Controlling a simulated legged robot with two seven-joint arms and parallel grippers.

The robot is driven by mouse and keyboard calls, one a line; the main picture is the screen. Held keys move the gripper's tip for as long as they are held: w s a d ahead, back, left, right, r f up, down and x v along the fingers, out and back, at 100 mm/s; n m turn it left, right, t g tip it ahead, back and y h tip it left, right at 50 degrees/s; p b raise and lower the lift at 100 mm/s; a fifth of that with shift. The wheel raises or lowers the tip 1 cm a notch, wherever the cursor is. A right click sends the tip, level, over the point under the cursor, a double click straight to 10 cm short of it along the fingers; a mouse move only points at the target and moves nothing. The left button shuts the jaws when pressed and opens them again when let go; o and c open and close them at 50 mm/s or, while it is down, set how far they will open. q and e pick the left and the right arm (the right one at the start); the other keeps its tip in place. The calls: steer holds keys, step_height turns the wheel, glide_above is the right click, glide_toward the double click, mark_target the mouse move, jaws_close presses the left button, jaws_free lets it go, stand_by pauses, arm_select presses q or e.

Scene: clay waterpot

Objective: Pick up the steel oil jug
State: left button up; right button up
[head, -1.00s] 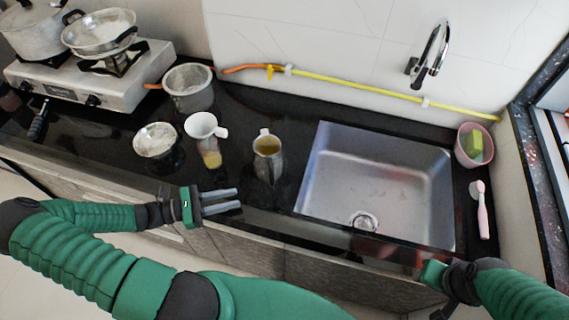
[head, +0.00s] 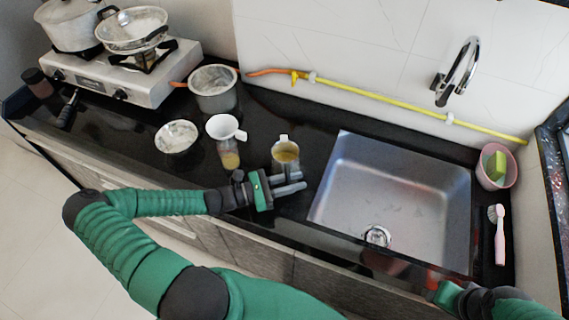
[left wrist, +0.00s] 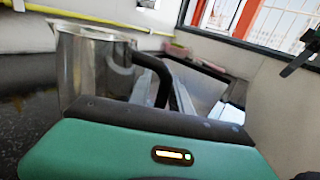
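The steel oil jug (head: 285,154), with yellow oil inside, stands upright on the black counter left of the sink. My left gripper (head: 301,181) is just in front of the jug's lower part, its two fingers apart and pointing right. In the left wrist view, the shiny jug (left wrist: 88,65) shows close up, with its dark curved handle (left wrist: 158,72) on the right side.
A white cup (head: 222,127) above a small glass of yellow liquid (head: 230,160), a bowl (head: 177,137) and a pot (head: 213,90) stand left of the jug. The sink (head: 395,195) is to the right.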

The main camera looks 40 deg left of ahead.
arm_select(q)
steer(key=shift+w+d, duration=0.25)
steer(key=shift+d, duration=0.1)
steer(key=shift+d, duration=0.1)
jaws_close()
steer(key=shift+r, duration=0.1)
stand_by(1.0)
